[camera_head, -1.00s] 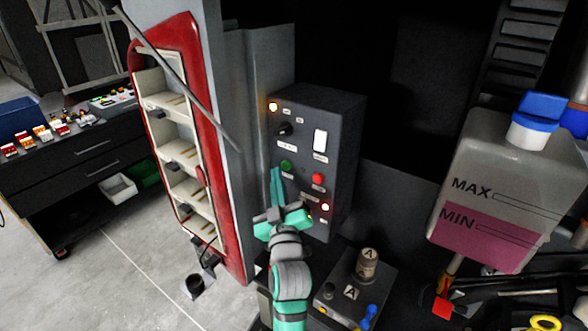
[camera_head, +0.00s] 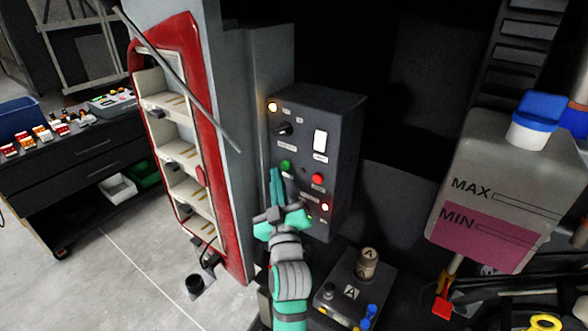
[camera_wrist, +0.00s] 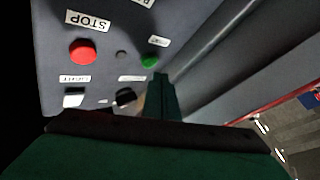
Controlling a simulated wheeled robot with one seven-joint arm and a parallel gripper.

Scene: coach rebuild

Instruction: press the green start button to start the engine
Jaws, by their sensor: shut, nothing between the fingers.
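The green start button (camera_head: 286,165) is a small round button on the front of a dark control box, and it also shows in the wrist view (camera_wrist: 150,60). My gripper (camera_head: 276,172) is shut and empty, its teal fingers pointing up at the panel just below and left of the button. In the wrist view the closed fingertips (camera_wrist: 160,78) lie close to the green button. Whether they touch it cannot be told. The red stop button (camera_head: 317,179) is to the right of the green one and shows beside the STOP label in the wrist view (camera_wrist: 83,52).
The box (camera_head: 345,160) also carries a dark knob (camera_head: 284,129), a white switch (camera_head: 320,140) and lit lamps. A red-framed step unit (camera_head: 207,130) stands left. A pink-filled tank (camera_head: 500,190) stands right. A small box (camera_head: 350,294) with levers sits below.

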